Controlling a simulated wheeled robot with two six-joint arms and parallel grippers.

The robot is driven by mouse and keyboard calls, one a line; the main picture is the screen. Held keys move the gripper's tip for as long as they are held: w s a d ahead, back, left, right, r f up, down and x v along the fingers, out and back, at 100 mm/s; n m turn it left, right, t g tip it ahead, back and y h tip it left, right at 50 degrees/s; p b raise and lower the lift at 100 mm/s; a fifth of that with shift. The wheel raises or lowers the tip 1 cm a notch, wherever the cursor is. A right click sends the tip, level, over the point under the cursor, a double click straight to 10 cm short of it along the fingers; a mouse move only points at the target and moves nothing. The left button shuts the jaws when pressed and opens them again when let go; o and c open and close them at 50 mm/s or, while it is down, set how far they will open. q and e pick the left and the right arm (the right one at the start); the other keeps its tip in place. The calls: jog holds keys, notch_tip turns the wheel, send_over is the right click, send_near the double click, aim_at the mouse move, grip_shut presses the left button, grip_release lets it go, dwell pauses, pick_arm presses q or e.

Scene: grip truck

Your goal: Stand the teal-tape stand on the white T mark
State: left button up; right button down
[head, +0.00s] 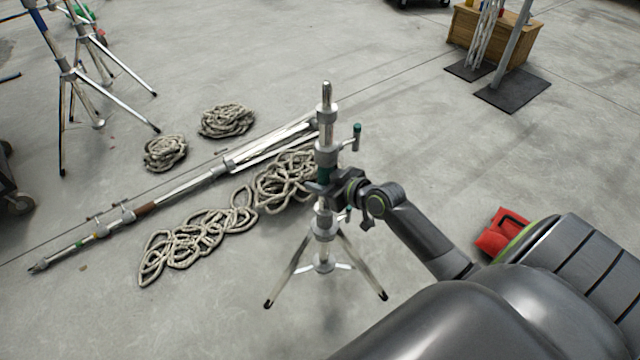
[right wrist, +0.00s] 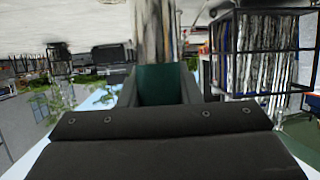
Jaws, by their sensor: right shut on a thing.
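The teal-tape stand (head: 323,222) is upright in the middle of the head view, with its short legs spread. My right gripper (head: 325,186) is shut on its column at the teal tape band. In the right wrist view the teal band (right wrist: 163,84) sits between the fingers of my right gripper (right wrist: 162,92), with the bright metal column above it. I cannot tell whether the feet touch the floor. No white T mark shows in either view. My left gripper is not in view.
Coiled ropes (head: 228,121) and looser rope (head: 196,238) lie left of the stand. A folded metal stand (head: 190,186) lies behind the rope. Another stand (head: 68,72) is at the upper left. A red object (head: 492,241) lies at right. A wooden crate (head: 522,46) and dark mats (head: 513,91) are farther back.

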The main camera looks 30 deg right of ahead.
aim_at(318, 166)
jog(key=shift+w+r+p, duration=0.1)
jog(key=shift+r+p, duration=1.95)
jog(key=shift+r, duration=0.7)
jog(key=shift+a, duration=0.15)
